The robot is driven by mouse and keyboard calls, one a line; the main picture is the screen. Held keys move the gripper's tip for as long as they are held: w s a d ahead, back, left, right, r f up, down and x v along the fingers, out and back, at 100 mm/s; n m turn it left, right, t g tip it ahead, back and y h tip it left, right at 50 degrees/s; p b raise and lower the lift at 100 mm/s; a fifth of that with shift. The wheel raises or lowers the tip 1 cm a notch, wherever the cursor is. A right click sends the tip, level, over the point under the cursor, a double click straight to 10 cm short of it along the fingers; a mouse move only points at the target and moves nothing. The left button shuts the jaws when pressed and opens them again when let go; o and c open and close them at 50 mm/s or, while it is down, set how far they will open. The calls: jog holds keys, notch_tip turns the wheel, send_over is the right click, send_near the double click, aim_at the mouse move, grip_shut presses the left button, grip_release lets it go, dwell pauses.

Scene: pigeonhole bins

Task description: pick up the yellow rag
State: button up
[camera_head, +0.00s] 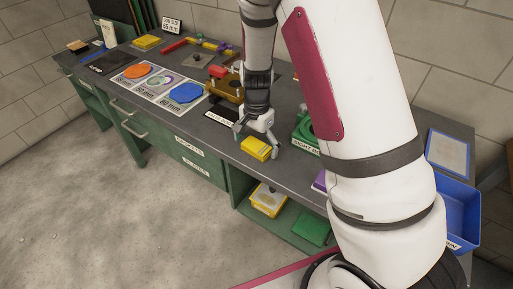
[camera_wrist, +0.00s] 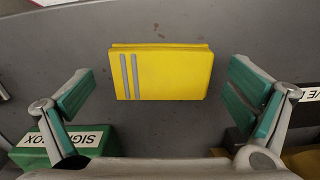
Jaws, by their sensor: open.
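The yellow rag (camera_head: 256,149) is a folded, flat block on the grey bench top near its front edge. In the wrist view the rag (camera_wrist: 175,75) shows two grey stripes at its left end. My gripper (camera_head: 257,139) is just above the rag in the head view. In the wrist view its teal-padded fingers (camera_wrist: 163,88) are spread wide, one on each side of the rag, with gaps between. The gripper is open and empty. Another yellow folded item (camera_head: 146,42) lies at the far left of the bench.
A green box (camera_head: 305,132) stands right of the rag; its label shows in the wrist view (camera_wrist: 75,140). A brown fixture (camera_head: 225,91) stands behind left. A blue bin (camera_head: 461,210) is at far right.

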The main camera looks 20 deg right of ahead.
aim_at(257, 145)
jog(key=shift+c, duration=0.5)
jog(key=c, duration=0.9)
jog(key=shift+c, duration=0.2)
notch_tip(257, 145, up, 10)
jog(key=o, duration=0.4)
jog(key=shift+c, duration=0.2)
jog(key=c, duration=0.9)
